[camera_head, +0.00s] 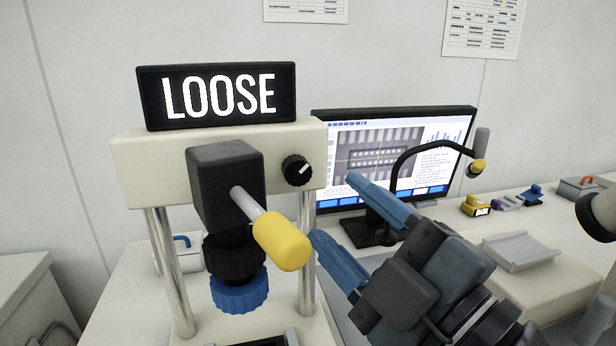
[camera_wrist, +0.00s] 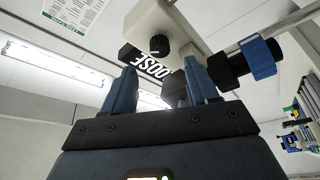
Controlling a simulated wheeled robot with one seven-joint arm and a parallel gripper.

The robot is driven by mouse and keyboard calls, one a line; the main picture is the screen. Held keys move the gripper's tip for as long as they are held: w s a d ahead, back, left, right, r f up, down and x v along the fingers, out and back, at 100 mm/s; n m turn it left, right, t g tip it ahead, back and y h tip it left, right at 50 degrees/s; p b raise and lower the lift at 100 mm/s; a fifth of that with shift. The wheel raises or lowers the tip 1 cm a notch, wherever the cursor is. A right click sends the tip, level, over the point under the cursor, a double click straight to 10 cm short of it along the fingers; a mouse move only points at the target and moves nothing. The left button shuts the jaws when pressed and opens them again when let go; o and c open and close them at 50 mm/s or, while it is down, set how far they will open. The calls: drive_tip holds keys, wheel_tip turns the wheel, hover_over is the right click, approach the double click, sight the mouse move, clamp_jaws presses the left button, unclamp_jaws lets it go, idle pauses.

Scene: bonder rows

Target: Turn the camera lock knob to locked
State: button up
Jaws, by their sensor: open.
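The black round knob (camera_head: 298,170) with a white pointer mark sits on the front of the cream crossbeam (camera_head: 150,165), right of the black camera body (camera_head: 212,180). Its mark points toward the upper right in the head view. The knob also shows in the wrist view (camera_wrist: 152,47), beyond the fingertips. A black sign (camera_head: 218,95) on top of the beam reads LOOSE. My gripper (camera_head: 336,209) is open and empty, with blue fingers apart, to the lower right of the knob and not touching it. The fingers also show in the wrist view (camera_wrist: 160,68).
A yellow-tipped handle (camera_head: 282,240) juts forward from the camera body, left of my gripper. A blue ring (camera_head: 239,291) sits under the camera between metal posts. A monitor (camera_head: 440,125) and a thin black curved arm (camera_head: 405,155) stand behind my gripper. A grey tray (camera_head: 520,250) lies at right.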

sight(299, 180)
drive_tip(key=p+x, duration=0.1)
drive_tip(key=x, duration=0.6)
drive_tip(key=shift+w+a+p, duration=0.1)
drive_tip(key=shift+w+p, duration=0.05)
drive_tip(key=shift+p, duration=0.2)
drive_tip(key=shift+c, duration=0.2)
drive_tip(key=c, duration=1)
drive_tip(key=shift+f+m, duration=0.15)
drive_tip(key=shift+m, duration=0.35)
drive_tip(key=shift+m+t+b, duration=0.4)
drive_tip(key=shift+m, duration=0.3)
drive_tip(key=m+t+h, duration=0.1)
drive_tip(key=m, duration=0.1)
drive_tip(key=m+t, duration=0.1)
drive_tip(key=m, duration=0.2)
drive_tip(key=shift+a+h, duration=0.2)
drive_tip(key=shift+h, duration=0.2)
drive_tip(key=shift+a+f+m+t+h+b, duration=0.1)
drive_tip(key=shift+m+t+h+b, duration=0.25)
drive_tip(key=shift+m, duration=0.7)
drive_tip(key=shift+f+m+t+h+b, duration=0.2)
drive_tip(key=shift+m+h, duration=0.25)
drive_tip(key=shift+m, duration=0.6)
drive_tip(key=shift+r+m, duration=0.15)
drive_tip(key=shift+m, duration=0.15)
